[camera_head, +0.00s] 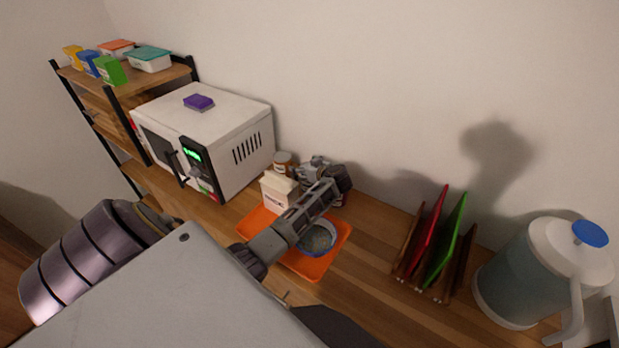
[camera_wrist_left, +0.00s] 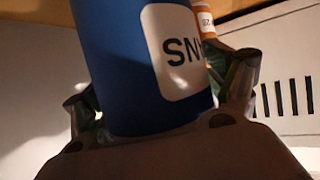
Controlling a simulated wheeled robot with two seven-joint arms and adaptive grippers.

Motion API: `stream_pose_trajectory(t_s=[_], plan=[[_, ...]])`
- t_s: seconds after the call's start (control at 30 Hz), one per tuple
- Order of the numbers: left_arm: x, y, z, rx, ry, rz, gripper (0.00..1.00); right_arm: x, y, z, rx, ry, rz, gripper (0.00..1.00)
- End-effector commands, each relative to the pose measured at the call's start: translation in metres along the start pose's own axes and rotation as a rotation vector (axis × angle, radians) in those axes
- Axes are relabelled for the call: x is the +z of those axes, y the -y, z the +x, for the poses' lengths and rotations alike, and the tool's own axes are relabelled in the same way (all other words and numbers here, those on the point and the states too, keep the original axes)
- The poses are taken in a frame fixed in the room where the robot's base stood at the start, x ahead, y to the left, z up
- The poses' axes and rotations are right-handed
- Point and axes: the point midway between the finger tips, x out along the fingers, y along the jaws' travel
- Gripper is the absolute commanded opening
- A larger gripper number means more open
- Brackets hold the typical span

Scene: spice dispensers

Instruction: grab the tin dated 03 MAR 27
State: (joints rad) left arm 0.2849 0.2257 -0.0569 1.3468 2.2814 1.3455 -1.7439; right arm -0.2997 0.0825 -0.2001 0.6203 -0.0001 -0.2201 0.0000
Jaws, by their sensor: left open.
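A blue tin (camera_wrist_left: 140,70) with a white label fills the middle of the left wrist view. Only the letters "SN" and part of another show on its label; no date is readable. My left gripper (camera_wrist_left: 160,92) is open, with one finger on each side of the blue tin. Whether the fingers touch it, I cannot tell. An orange container (camera_wrist_left: 205,22) with a white label stands partly hidden behind it. In the head view my left gripper (camera_head: 326,176) is at the back of the counter, near the wall, and largely hides the tins there. My right gripper is not in view.
A white carton (camera_head: 279,192) and a white-capped jar (camera_head: 283,158) stand left of the gripper. An orange tray (camera_head: 314,270) with a bowl (camera_head: 318,238) lies below my arm. The microwave (camera_head: 225,125) is left; a rack (camera_head: 430,250) and pitcher (camera_head: 530,270) are right.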

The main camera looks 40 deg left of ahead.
Motion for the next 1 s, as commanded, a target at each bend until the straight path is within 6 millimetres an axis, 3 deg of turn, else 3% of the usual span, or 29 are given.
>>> stream_pose_trajectory(t_s=[0.23,0.73,1.0], plan=[[0.0002,0.0001,-0.0002,0.000,0.000,0.000,0.84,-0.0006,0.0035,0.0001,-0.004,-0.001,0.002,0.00],[-0.0011,-0.0001,-0.0002,0.000,-0.002,-0.001,0.20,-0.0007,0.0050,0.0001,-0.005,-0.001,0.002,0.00],[-0.0024,-0.0002,-0.0010,0.000,-0.002,-0.001,0.20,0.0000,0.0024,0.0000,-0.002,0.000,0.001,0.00]])
